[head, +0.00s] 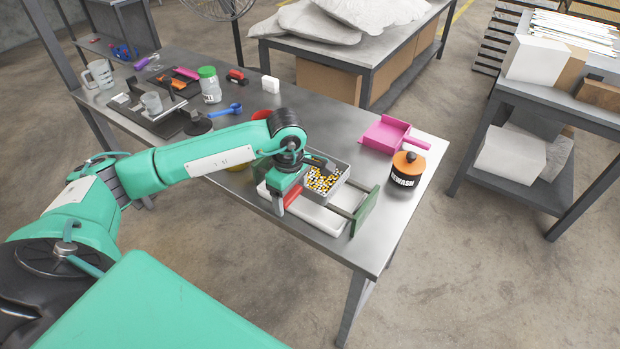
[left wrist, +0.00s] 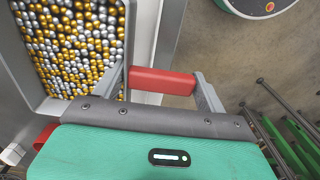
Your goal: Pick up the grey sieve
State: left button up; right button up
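The thing I take for the grey sieve (head: 345,169) is a shallow grey rectangular tray with gold and silver balls, near the table's right end. The left wrist view shows its balls (left wrist: 72,40) at the upper left. My left gripper (head: 291,203) is at its near side, pointing down. In the left wrist view its two fingers (left wrist: 162,88) stand apart, with a red handle (left wrist: 163,81) between them. The handle's ends are close to the fingers; I cannot tell whether they touch. What the handle is joined to is partly hidden. My right gripper is out of view.
A white tray (head: 312,214) lies beside the grey one, near a green upright panel (head: 367,211). A black-and-orange pot (head: 405,173) and a pink dustpan (head: 387,135) stand to the right. A green-lidded jar (head: 209,85) and several tools are farther left.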

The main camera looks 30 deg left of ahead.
pick_arm(q)
jog(key=c, duration=0.6)
jog(key=shift+r, duration=0.1)
